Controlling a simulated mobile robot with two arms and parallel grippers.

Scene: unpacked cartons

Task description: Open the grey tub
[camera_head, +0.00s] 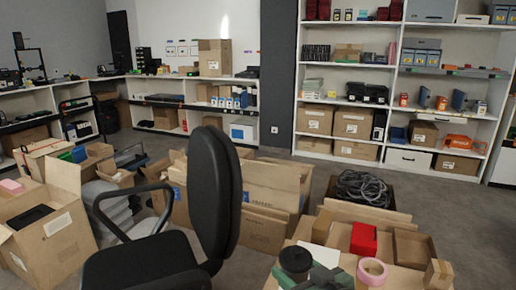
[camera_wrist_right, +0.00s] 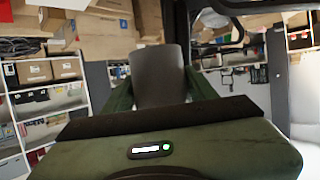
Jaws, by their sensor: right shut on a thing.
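In the right wrist view a dark grey, round-sided thing (camera_wrist_right: 160,75), which looks like the grey tub, sits between the two green fingers of my right gripper (camera_wrist_right: 158,88). The gripper is shut on it. I cannot tell tub from lid here. In the head view my right gripper (camera_head: 318,276) shows at the bottom edge, over the near carton, beside a dark round thing (camera_head: 295,258). I cannot tell whether this is the held thing. My left gripper is not in view.
A red box (camera_head: 363,239) and a pink tape roll (camera_head: 371,271) stand on the near carton's contents, to the right. A black office chair (camera_head: 212,190) stands close on the left. Open cartons (camera_head: 262,225) stand behind. A carton with coiled cable (camera_head: 363,188) lies beyond.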

